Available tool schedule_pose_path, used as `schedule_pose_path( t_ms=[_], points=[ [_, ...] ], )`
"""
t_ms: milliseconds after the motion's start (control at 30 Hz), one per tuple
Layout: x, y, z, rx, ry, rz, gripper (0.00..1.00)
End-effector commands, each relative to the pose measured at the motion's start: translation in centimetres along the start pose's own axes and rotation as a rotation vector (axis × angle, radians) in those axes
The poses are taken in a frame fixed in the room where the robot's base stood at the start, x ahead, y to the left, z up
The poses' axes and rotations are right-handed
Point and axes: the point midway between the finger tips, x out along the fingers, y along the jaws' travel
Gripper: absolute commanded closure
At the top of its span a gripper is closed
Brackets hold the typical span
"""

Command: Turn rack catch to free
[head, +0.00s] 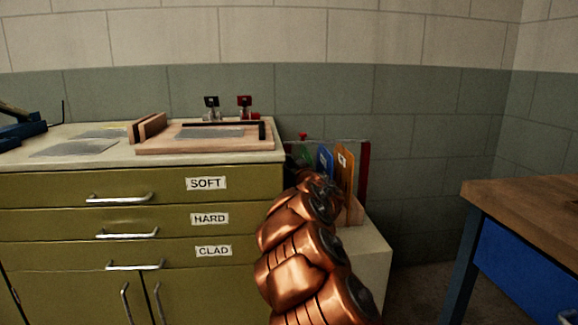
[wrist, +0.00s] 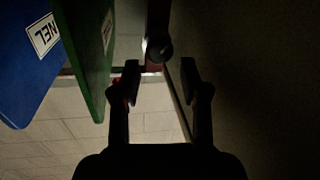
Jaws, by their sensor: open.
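The rack stands right of the drawer cabinet in the head view, with a dark red end post (head: 364,165) and a small red knob (head: 302,135) on top. In the wrist view a dark round knob (wrist: 159,49), apparently the rack catch, sits on a dark reddish upright, just beyond and between the fingertips. Its setting cannot be read in the shadow. My gripper (wrist: 160,78) is open with nothing between its fingers. A bit of red (wrist: 120,91) shows behind the left finger. In the head view my copper arm hides the gripper and part of the rack.
The rack holds a green panel (head: 303,152), a blue panel (head: 325,160) and an orange panel (head: 345,175). In the wrist view the green panel (wrist: 92,50) stands close left of my gripper. A drawer cabinet (head: 60,188) is left, a wooden bench (head: 530,195) right.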

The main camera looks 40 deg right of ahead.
Motion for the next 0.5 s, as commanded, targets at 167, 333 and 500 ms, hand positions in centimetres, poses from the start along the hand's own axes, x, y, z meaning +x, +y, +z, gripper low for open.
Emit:
schedule_pose_path(
  t_ms=[167, 333, 500],
  points=[
    [1.4, 0.0, 0.2, 0.001, 0.0, 0.0, 0.55],
    [2.6, -0.1, 0.1, 0.0, 0.001, -0.003, 0.55],
    [3.4, 0.0, 0.2, 0.001, -0.002, 0.002, 0.55]
  ],
)
